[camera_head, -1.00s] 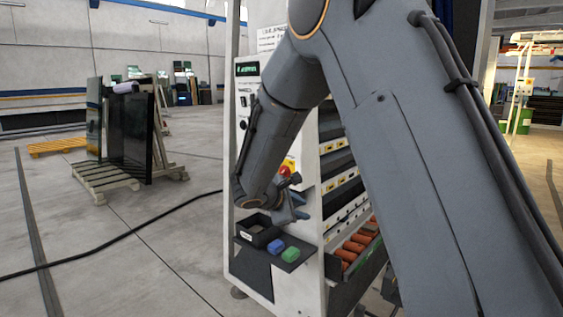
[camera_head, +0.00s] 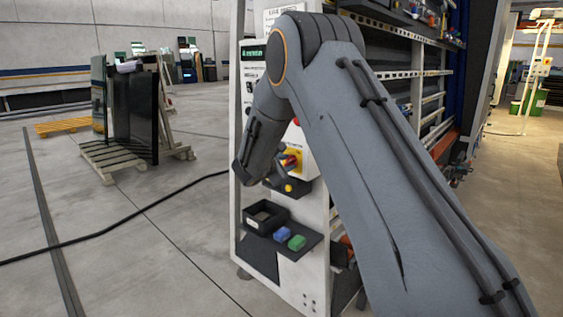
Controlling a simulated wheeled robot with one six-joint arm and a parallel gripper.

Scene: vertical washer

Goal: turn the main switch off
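The main switch (camera_head: 292,159), a red handle on a yellow plate, is on the front of the white washer panel (camera_head: 315,212), partly hidden by my arm. My gripper (camera_head: 281,171) is small and mostly hidden beside my wrist, just left of and below the switch. It looks close to the switch, but I cannot tell whether it touches. Its fingers are too small and covered to show whether they are open or shut. The handle's exact angle is not clear.
A shelf below the switch holds a black open box (camera_head: 265,217), a blue block (camera_head: 282,234) and a green block (camera_head: 297,243). A red button (camera_head: 296,122) is above the switch. Open floor lies left, with a black cable (camera_head: 120,222) across it.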

